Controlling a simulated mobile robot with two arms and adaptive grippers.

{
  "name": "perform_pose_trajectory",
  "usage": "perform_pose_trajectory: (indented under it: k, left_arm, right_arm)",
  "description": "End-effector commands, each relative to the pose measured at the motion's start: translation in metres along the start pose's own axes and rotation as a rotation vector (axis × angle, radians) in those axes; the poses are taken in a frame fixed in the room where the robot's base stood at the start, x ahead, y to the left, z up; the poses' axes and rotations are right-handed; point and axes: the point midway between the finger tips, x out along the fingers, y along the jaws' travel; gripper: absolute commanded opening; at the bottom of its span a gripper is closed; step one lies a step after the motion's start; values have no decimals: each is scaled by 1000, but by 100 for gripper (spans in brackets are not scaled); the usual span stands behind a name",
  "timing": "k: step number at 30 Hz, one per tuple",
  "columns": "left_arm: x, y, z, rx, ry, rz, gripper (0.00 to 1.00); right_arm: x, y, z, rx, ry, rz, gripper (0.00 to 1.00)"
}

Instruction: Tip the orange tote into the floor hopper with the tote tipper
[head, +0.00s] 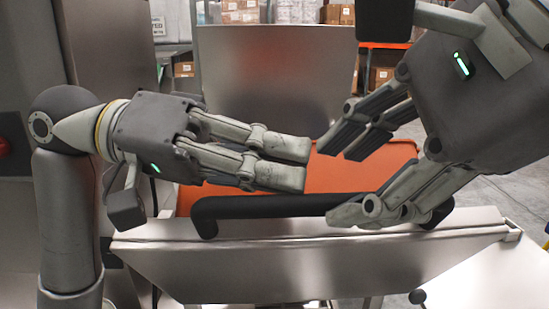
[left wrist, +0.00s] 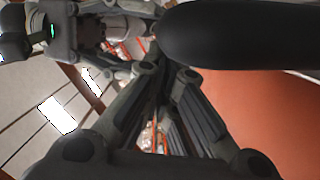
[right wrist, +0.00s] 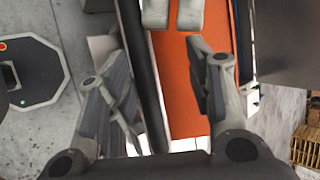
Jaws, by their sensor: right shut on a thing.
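The orange tote (head: 348,172) sits behind the tipper's steel front panel (head: 320,262). A thick black handle bar (head: 270,206) runs along that panel's top. The exact contact is partly hidden. My left gripper (head: 305,164) hovers above the bar and in front of the tote, fingers nearly together and empty. The tote's contents are not visible.
A tall steel plate (head: 278,65) stands behind the tote. Shelves with cardboard boxes (head: 240,10) are further back. A grey plate with an orange-red button (right wrist: 4,46) shows in the right wrist view. Concrete floor (head: 500,195) is open at the right.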

Motion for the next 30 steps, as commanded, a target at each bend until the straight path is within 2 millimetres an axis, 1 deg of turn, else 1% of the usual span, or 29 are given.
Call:
perform_pose_trajectory:
  k: [1, 5, 8, 15, 18, 21, 24, 26, 30]
  left_arm:
    - [2, -1, 4, 1, -16, -4, 0]
    - [2, -1, 4, 1, -15, -4, 0]
    - [2, -1, 4, 1, -15, -4, 0]
    - [1, 0, 2, 0, -7, -3, 0]
    - [0, 0, 1, 0, -5, -3, 0]
    - [0, 0, 1, 0, -4, -3, 0]
    - [0, 0, 1, 0, -3, -2, 0]
    - [0, 0, 0, 0, -3, -2, 0]
    - [0, 0, 0, 0, -2, -2, 0]
  right_arm:
    - [-2, -3, 1, 6, -6, -12, 39]
    - [-9, -4, 1, 6, -6, -14, 39]
    - [-24, -4, 2, 7, -7, -15, 39]
    - [-74, -2, 2, 3, -5, -8, 39]
    - [-93, -2, 1, 1, -4, -5, 39]
    - [-106, -2, 1, 3, -1, -4, 39]
    - [-115, -1, 1, 1, -1, -1, 39]
    - [-117, -2, 1, 3, -7, 5, 39]
    - [-110, -7, 5, 26, -87, 73, 39]
